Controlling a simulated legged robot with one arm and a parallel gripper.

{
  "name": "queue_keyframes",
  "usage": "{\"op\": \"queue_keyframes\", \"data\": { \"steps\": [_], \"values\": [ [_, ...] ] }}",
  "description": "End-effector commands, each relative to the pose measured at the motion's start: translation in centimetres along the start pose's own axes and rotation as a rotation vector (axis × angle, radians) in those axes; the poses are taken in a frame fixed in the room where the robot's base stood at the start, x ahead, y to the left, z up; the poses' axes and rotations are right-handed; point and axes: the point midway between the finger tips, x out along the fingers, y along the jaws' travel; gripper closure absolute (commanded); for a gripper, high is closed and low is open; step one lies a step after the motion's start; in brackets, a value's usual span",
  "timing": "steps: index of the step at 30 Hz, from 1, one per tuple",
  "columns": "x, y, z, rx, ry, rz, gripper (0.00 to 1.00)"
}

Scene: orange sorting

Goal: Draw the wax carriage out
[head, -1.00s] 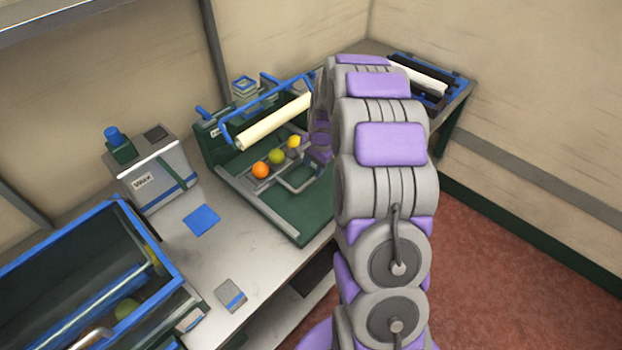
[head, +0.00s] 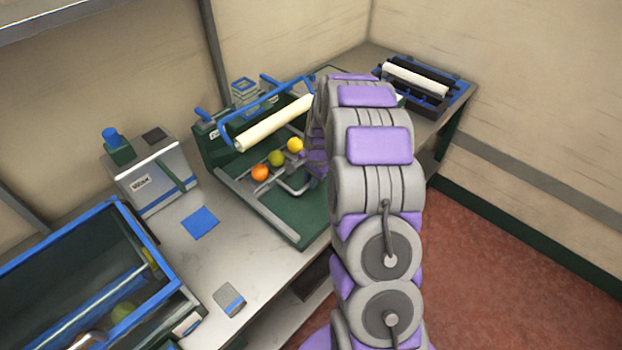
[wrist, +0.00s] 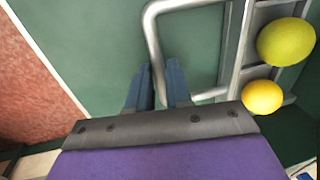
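The carriage (head: 247,188) is a grey metal rail holding an orange, a green and a yellow fruit in a row, on the dark green bed of a machine. Its U-shaped grey handle (head: 297,190) sticks out to the right. In the wrist view the handle (wrist: 154,38) runs up to my gripper (wrist: 159,76), whose two blue fingers stand apart on either side of its outer bar. I cannot tell whether they touch it. The green fruit (wrist: 286,41) and yellow fruit (wrist: 262,97) lie to the right. In the head view my arm mostly hides the gripper.
A cream roller (head: 275,123) in a blue frame hangs above the fruit. A labelled grey box (head: 150,175) and a blue-rimmed bin (head: 150,300) stand to the left. Another roller tray (head: 422,85) is at the back right. The green bed (head: 305,228) in front of the handle is clear.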

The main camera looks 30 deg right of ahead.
Motion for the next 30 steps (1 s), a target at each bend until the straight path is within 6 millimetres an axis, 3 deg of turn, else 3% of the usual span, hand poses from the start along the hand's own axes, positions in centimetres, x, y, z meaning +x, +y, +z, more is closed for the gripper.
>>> {"op": "queue_keyframes", "data": {
  "steps": [6,23,30],
  "values": [
    [0.0,0.0,0.0,0.000,0.000,0.000,1.00],
    [-0.1,0.2,0.0,0.001,0.000,0.000,1.00],
    [-0.9,3.2,0.1,0.003,-0.002,0.002,1.00]
  ]
}}
